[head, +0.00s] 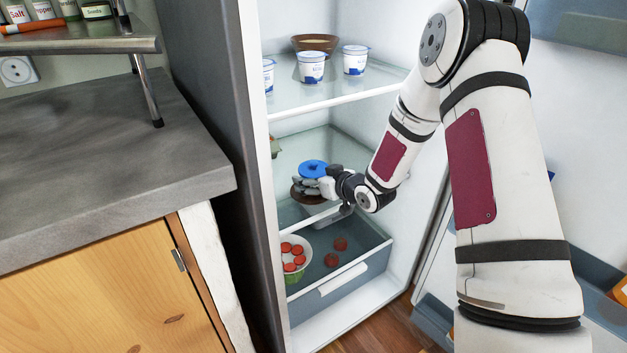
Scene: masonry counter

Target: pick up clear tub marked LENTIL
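My gripper (318,187) reaches into the open fridge, above the drawer and in front of the middle glass shelf. A blue round lid or disc (312,168) shows right at the fingers, with grey and brown shapes just below it. I cannot read a LENTIL label on anything, and cannot tell whether the blue-topped thing is the clear tub. A pale, see-through shape (326,214) lies just under the gripper, partly hidden by it. Whether the fingers are closed on anything is too small to tell.
White cups (311,68) and a brown bowl (315,42) stand on the upper shelf. The lower drawer (345,279) holds a bowl with red rounds (294,243) and loose dark red pieces. The fridge's left wall and the grey counter (100,180) border the opening.

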